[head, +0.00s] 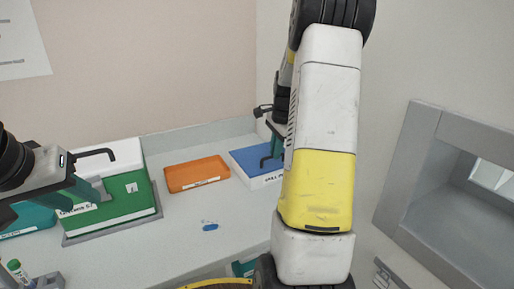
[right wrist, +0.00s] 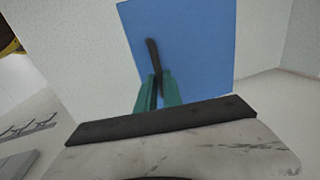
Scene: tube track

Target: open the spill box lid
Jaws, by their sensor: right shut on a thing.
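The spill box is a white box (head: 264,181) with a flat blue lid (head: 245,158), near the back corner of the counter. The lid also fills the middle of the right wrist view (right wrist: 205,45) and looks closed in the head view. A dark bar handle (right wrist: 152,52) stands on it. My right gripper (right wrist: 158,88) is shut on the handle's near end; in the head view it is partly hidden behind my right arm. My left gripper (head: 92,193) is in front of the green box at the left; its jaw opening is unclear.
The green box (head: 128,190) has a white lid with a black handle (head: 97,153). An orange tray (head: 197,186) lies between the boxes. A blue spill (head: 210,227) is on the counter. A teal tray (head: 28,222) and a green-capped tube (head: 14,265) are at left. A wall hatch (head: 405,180) is at right.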

